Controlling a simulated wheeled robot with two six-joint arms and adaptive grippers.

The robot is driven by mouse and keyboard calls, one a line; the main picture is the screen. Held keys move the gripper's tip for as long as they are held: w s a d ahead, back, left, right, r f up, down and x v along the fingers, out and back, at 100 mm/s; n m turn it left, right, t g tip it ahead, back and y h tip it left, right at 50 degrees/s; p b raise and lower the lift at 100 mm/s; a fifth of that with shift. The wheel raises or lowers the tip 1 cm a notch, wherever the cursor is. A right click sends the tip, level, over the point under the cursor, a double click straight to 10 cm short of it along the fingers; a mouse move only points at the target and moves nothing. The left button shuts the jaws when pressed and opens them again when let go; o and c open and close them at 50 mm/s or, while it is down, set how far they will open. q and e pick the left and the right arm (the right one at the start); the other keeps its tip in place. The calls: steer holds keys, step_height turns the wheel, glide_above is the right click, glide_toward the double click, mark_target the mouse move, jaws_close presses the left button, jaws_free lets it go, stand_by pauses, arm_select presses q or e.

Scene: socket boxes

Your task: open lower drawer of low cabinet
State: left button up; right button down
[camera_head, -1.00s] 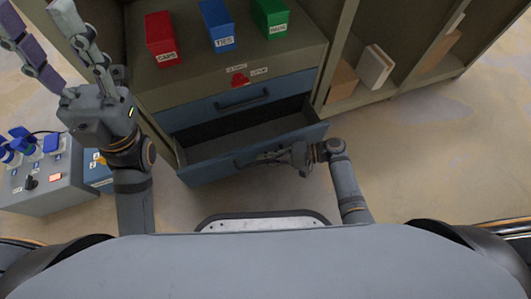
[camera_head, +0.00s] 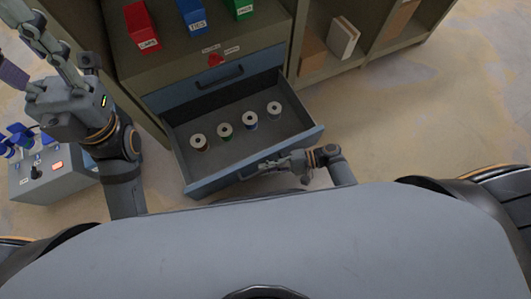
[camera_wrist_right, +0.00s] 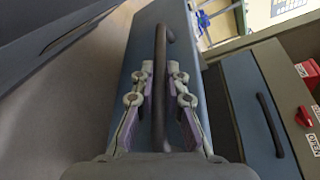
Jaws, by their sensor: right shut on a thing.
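The low cabinet (camera_head: 180,62) has its lower drawer (camera_head: 230,155) pulled well out, showing its inside with several spools standing in a row. The upper drawer (camera_head: 215,82) is shut. My right gripper (camera_head: 270,164) is at the lower drawer's front. In the right wrist view its fingers (camera_wrist_right: 159,90) lie on both sides of the dark bar handle (camera_wrist_right: 160,45), shut on it. My left gripper (camera_head: 18,45) is raised at the upper left, fingers spread, with nothing seen between them.
Red (camera_head: 142,28), blue (camera_head: 192,16) and green (camera_head: 240,8) labelled boxes stand on the cabinet. An open shelf (camera_head: 325,63) holding boxes adjoins it at right. A grey switch box (camera_head: 55,175) sits at left. Floor at right is clear.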

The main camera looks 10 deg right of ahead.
steer(key=c, duration=1.7)
jaws_free()
steer(key=shift+o, duration=0.2)
steer(key=v, duration=1.2)
